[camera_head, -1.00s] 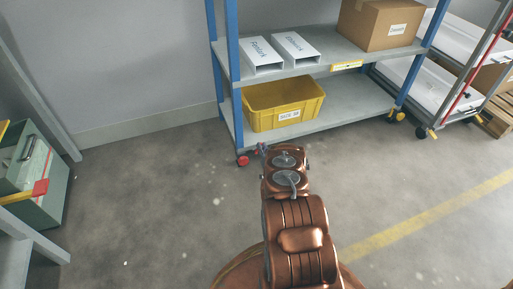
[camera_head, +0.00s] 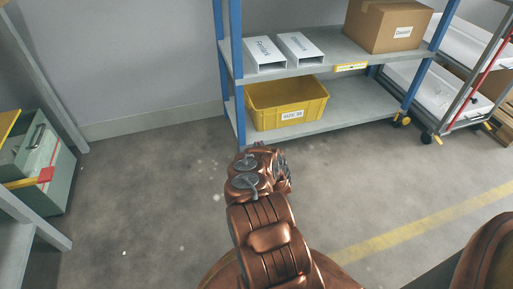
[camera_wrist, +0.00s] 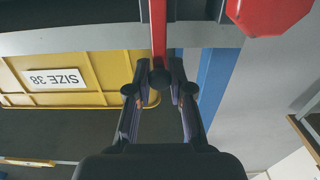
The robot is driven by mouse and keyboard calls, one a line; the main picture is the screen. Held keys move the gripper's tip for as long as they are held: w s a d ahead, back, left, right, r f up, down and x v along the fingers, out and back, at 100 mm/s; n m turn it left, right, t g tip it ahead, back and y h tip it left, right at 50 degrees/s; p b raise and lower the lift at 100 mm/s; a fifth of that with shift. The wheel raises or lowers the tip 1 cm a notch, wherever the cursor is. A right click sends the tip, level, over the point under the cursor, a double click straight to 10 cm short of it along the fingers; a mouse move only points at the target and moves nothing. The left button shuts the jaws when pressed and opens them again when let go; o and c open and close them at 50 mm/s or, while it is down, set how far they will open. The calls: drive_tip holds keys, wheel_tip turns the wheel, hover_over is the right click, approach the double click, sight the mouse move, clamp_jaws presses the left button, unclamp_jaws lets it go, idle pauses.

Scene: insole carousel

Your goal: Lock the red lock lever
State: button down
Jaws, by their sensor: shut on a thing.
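A narrow red bar (camera_wrist: 158,32), which looks like the red lock lever, runs down from the top of the wrist view. Its lower end meets a dark round tip between my fingers. My gripper (camera_wrist: 159,88) is shut on that end of the lever, one finger on each side. A red flat-sided piece (camera_wrist: 268,12) shows at the top right of the wrist view; I cannot tell whether it joins the lever. In the head view my arm covers the lower front-left corner of the shelf rack, and neither fingers nor lever can be made out.
The grey rack with blue posts (camera_head: 229,60) holds a yellow bin (camera_head: 286,104), white boxes (camera_head: 264,55) and a cardboard box (camera_head: 388,25). The bin's upside-down label (camera_wrist: 55,77) shows in the wrist view. A green case (camera_head: 40,160) stands at left. The floor (camera_head: 150,190) between is clear.

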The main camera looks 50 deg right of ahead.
drive_tip(key=c, duration=1)
unclamp_jaws()
drive_tip(key=shift+c, duration=0.2)
drive_tip(key=shift+s+a, duration=0.1)
drive_tip(key=v, duration=1.1)
drive_tip(key=shift+s+a, duration=0.2)
drive_tip(key=shift+s, duration=0.1)
drive_tip(key=shift+w, duration=0.1)
